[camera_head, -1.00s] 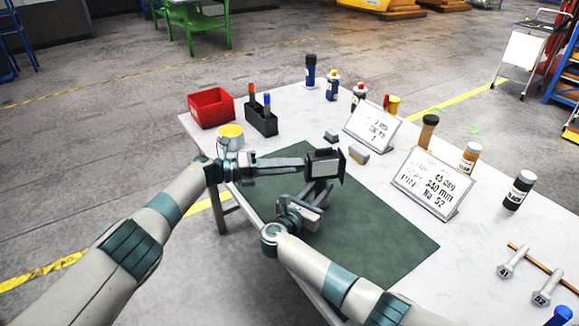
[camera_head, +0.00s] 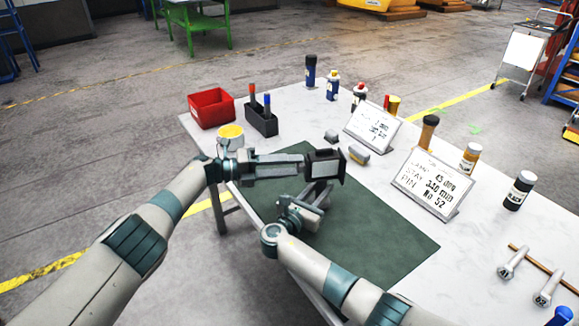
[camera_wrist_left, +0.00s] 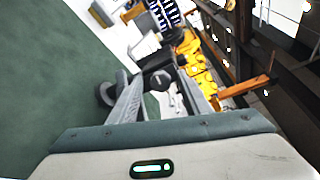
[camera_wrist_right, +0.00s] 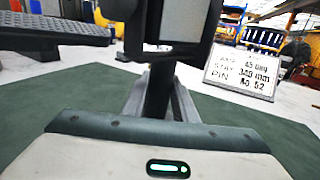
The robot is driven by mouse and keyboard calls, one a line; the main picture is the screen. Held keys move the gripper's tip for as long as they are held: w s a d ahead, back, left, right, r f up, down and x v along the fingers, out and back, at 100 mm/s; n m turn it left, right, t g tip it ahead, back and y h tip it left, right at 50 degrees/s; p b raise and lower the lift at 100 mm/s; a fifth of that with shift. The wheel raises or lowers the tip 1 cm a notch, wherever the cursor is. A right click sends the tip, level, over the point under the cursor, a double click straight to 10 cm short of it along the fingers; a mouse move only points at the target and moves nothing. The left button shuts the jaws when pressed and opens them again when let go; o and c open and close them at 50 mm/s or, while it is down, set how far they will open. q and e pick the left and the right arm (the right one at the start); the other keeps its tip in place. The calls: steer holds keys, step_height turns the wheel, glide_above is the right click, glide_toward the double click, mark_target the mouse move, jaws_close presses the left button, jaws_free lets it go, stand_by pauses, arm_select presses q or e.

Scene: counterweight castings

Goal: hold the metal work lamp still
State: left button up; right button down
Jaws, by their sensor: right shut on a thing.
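The metal work lamp (camera_head: 324,168) has a dark boxy head with a pale front panel and stands over the green mat (camera_head: 385,245). My right gripper (camera_head: 312,198) is shut on its dark post, below the head; the post (camera_wrist_right: 158,92) shows between the fingers in the right wrist view. My left gripper (camera_head: 300,168) reaches in from the left beside the lamp head. In the left wrist view its fingers (camera_wrist_left: 160,88) are apart, with a dark round knob (camera_wrist_left: 160,79) between them; whether they touch it cannot be told. The lamp's foot is hidden.
A sign (camera_head: 433,182) reads lamp 45 deg, stay 340 mm, pin No 52. A second sign (camera_head: 374,128), bottles, a red bin (camera_head: 211,108) and a dark marker holder (camera_head: 261,120) stand behind. Two metal pins (camera_head: 513,262) and a thin rod lie right. The mat's right part is clear.

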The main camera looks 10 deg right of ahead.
arm_select(q)
steer(key=shift+a, duration=0.15)
steer(key=a, duration=1.1)
steer(key=shift+s+a+r, duration=0.15)
steer(key=shift+a+r, duration=0.15)
steer(key=shift+r, duration=0.15)
arm_select(e)
steer(key=c, duration=1.4)
jaws_free()
steer(key=shift+o, duration=0.2)
steer(key=shift+a, duration=0.1)
steer(key=v, duration=1.1)
steer(key=shift+s+a, duration=0.25)
steer(key=shift+s, duration=0.05)
